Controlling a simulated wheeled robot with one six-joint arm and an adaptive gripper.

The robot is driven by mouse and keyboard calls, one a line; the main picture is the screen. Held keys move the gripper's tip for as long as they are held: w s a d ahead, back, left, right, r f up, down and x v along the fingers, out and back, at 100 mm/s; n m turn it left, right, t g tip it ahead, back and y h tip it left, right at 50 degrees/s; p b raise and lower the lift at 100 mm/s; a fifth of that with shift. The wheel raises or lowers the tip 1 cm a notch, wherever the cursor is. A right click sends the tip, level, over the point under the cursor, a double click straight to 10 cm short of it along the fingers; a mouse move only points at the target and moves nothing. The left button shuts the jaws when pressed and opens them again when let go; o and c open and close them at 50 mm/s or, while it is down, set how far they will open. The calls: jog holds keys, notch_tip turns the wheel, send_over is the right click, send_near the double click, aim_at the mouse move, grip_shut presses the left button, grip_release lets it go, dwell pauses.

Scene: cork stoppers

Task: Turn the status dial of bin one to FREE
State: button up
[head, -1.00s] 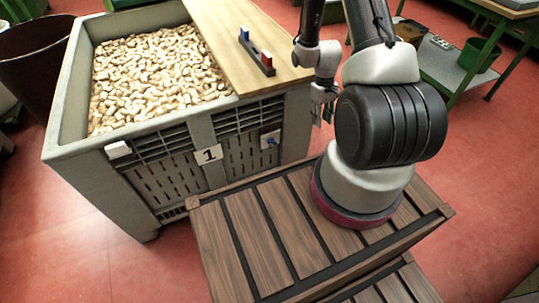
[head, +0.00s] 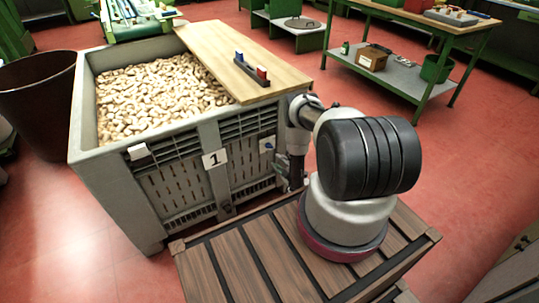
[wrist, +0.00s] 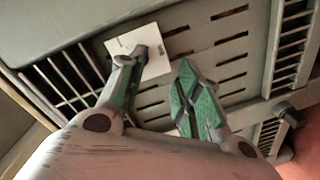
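Bin one is a grey crate (head: 105,190) with a white "1" plate (head: 216,158) on its slatted front. The status dial (head: 267,146) is a small blue knob on a white plate at the front's right side. Its setting is too small to read. My gripper (wrist: 160,62) is open and empty in the wrist view, its green-padded fingers apart before the slatted wall. A white plate (wrist: 147,36) shows behind the left finger, with small unreadable marks; I cannot tell whether the knob is hidden there. In the head view my gripper is low beside the crate's right front, partly hidden.
Pale corks (head: 150,95) fill the crate. A brown bin (head: 45,90) stands left. A green-legged table (head: 400,65) stands back right.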

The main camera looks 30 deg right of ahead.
aim_at(271, 148)
jog(key=shift+n+t, duration=0.5)
jog(key=shift+t, duration=0.1)
jog(key=w, duration=0.2)
jog(key=w+r, duration=0.1)
jog(key=w, duration=0.2)
jog(key=w+r, duration=0.1)
jog(key=w, duration=0.2)
jog(key=shift+r, duration=0.2)
jog(key=c, duration=0.7)
